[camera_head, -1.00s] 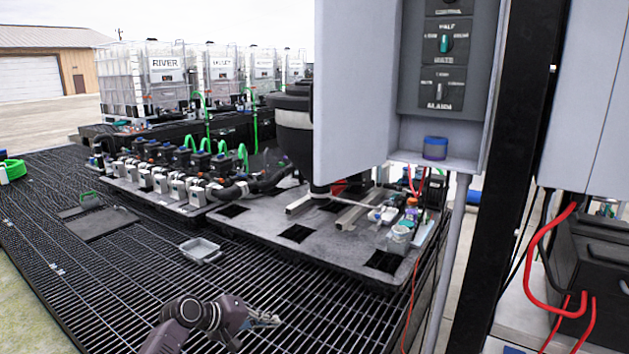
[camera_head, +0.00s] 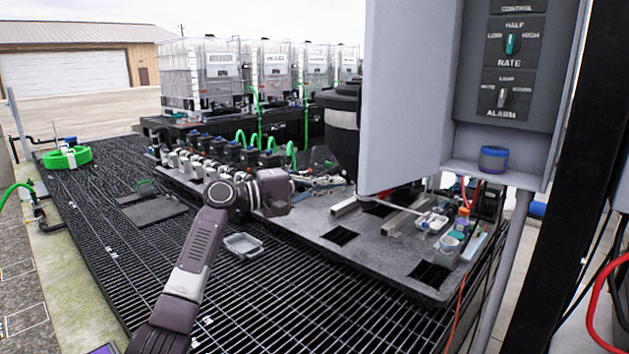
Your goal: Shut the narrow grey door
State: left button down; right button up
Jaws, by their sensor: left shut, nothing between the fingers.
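The narrow grey door (camera_head: 408,95) hangs open on the left side of the grey control box (camera_head: 545,150), its broad face turned toward me. The box's inside shows, with RATE and ALARM knobs on a dark panel (camera_head: 512,60). My left gripper (camera_head: 338,182) is shut and empty. It points right, just left of the door's lower left corner in the picture; I cannot tell how far apart they are in depth. My right gripper is not in view.
A black post (camera_head: 575,150) stands right of the box. A blue-banded jar (camera_head: 493,159) sits on the box's bottom ledge. Below are a grey pallet (camera_head: 385,262) with cups and bottles, and a small tray (camera_head: 243,245) on black grating. White-caged totes (camera_head: 200,75) stand behind.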

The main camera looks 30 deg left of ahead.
pick_arm(q)
jog(key=d+p, duration=0.2)
jog(key=d, duration=0.3)
jog(key=shift+w+f, duration=0.1)
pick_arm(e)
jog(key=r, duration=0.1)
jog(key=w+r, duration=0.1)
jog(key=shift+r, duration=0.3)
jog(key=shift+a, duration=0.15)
